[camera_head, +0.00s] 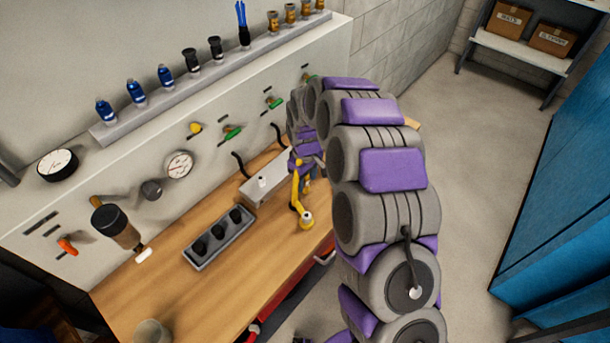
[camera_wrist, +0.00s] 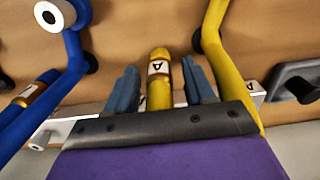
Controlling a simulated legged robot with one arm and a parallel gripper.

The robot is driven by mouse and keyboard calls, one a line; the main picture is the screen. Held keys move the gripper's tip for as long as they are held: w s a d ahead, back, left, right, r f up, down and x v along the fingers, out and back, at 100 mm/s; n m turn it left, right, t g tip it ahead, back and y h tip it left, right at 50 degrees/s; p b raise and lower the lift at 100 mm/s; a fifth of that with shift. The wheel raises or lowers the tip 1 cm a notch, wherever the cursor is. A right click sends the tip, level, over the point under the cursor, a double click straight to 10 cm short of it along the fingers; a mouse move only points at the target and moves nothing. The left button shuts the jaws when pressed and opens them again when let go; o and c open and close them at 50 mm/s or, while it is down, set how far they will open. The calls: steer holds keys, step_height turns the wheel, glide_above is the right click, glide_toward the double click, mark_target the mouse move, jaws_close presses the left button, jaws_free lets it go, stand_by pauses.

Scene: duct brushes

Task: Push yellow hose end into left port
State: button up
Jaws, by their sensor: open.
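In the wrist view my gripper (camera_wrist: 159,68) is open, with one blue-grey finger on each side of the yellow hose end (camera_wrist: 160,82). The hose end has a brass-coloured tip and a white label reading A. A narrow gap shows on each side of it. A yellow hose (camera_wrist: 215,50) curves down at the right. In the head view part of the yellow hose (camera_head: 297,186) shows beside my wrist, and my arm hides most of the gripper. A pale block (camera_head: 262,182) stands on the bench to its left. I cannot make out the left port's opening.
A blue hose (camera_wrist: 72,48) and its labelled end (camera_wrist: 38,92) lie at left in the wrist view. On the wooden bench (camera_head: 165,290) stands a dark tray (camera_head: 196,266) with several black pieces. The panel behind carries gauges and knobs. Bare bench shows in front.

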jaws_close()
stand_by(0.5)
steer(key=shift+r, duration=0.1)
steer(key=shift+r+p, duration=1.4)
steer(key=shift+r, duration=1.5)
